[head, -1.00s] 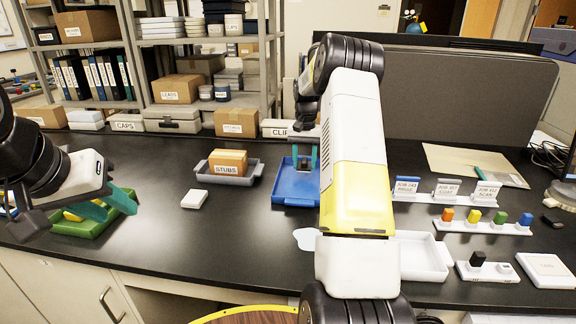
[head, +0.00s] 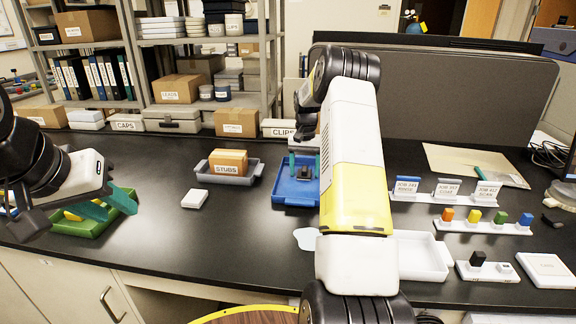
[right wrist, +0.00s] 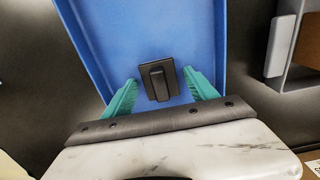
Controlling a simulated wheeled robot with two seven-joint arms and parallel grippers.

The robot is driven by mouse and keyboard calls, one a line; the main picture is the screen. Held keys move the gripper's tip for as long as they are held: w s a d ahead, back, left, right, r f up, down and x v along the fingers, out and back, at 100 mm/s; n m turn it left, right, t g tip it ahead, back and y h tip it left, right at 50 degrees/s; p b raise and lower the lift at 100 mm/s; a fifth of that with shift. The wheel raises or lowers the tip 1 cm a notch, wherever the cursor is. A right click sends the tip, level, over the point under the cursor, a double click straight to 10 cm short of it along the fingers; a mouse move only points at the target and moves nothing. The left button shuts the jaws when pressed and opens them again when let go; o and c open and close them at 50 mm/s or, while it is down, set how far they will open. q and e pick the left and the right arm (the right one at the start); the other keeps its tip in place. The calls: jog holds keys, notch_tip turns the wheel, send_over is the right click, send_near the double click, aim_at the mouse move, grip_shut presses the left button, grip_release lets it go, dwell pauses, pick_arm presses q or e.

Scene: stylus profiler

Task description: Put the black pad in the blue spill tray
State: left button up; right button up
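The black pad (head: 304,174), a dark block with a raised grip on top, is inside the blue spill tray (head: 290,200) and appears to lie on its floor. In the right wrist view the pad (right wrist: 157,83) is between the teal fingers of my right gripper (right wrist: 160,92), with a gap on each side. That gripper (head: 304,166) is open over the blue tray (right wrist: 105,45). My right arm hides the tray's right side in the head view. My left gripper (head: 112,205) appears open and empty at the left, above the green tray (head: 85,228).
A grey tray with a STUBS box (head: 228,162) stands left of the blue tray. A small white box (head: 194,199) lies nearer. A pale puddle (head: 307,238) and a white tray (head: 425,262) are in front. Labelled holders and coloured blocks (head: 472,216) stand at the right.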

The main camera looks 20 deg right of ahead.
aim_at(305, 168)
notch_tip(305, 168, up, 12)
jog(key=s+a+r+n+t, duration=0.1)
jog(key=s+a+r+t, duration=0.1)
jog(key=s+a+r, duration=0.55)
jog(key=s+a+r+n+t, duration=0.1)
jog(key=s+a+r, duration=0.15)
jog(key=s, duration=0.35)
jog(key=s+a+r+n+t+y, duration=0.1)
jog(key=s+a+r, duration=0.15)
jog(key=s, duration=0.35)
jog(key=s+a+r+n+t, duration=0.1)
jog(key=s+a+r, duration=0.15)
jog(key=s, duration=0.25)
jog(key=s+a+f+n, duration=0.1)
jog(key=s+a+f, duration=0.1)
jog(key=s, duration=0.3)
jog(key=s+a+f+t+y, duration=0.1)
jog(key=s+a+f, duration=0.1)
jog(key=s, duration=0.4)
jog(key=shift+s+f+n, duration=0.3)
jog(key=shift+f+n, duration=0.1)
jog(key=shift+f, duration=0.2)
